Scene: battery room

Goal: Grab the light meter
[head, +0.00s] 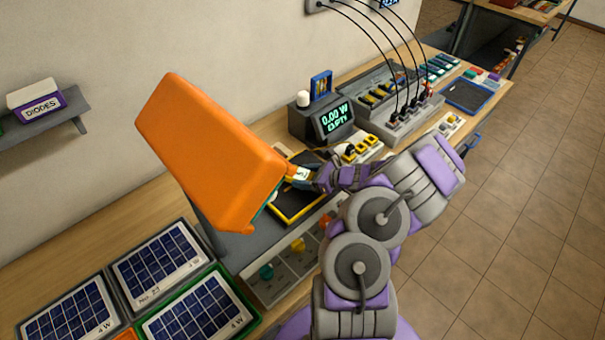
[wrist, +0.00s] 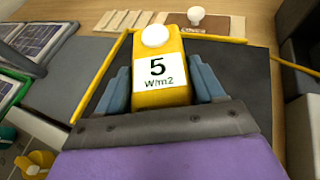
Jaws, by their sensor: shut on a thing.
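The light meter (wrist: 160,68) is a yellow block with a white dome on its far end and a white label reading "5 W/m2". In the wrist view it sits between the two blue-grey fingers of my gripper (wrist: 161,82), which is shut on it. In the head view my gripper (head: 302,174) is at the dark yellow-edged pad (head: 297,212), beside a large orange lamp hood (head: 215,150). The hood hides part of the pad, and the meter is small and hard to make out there. I cannot tell whether the meter touches the pad.
Solar panels (head: 155,262) lie at the front left of the bench. A display reading "0.00 W EMPTY" (head: 336,118) and a cabled charging rack (head: 405,122) stand behind my gripper. The tiled floor (head: 520,200) on the right is clear.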

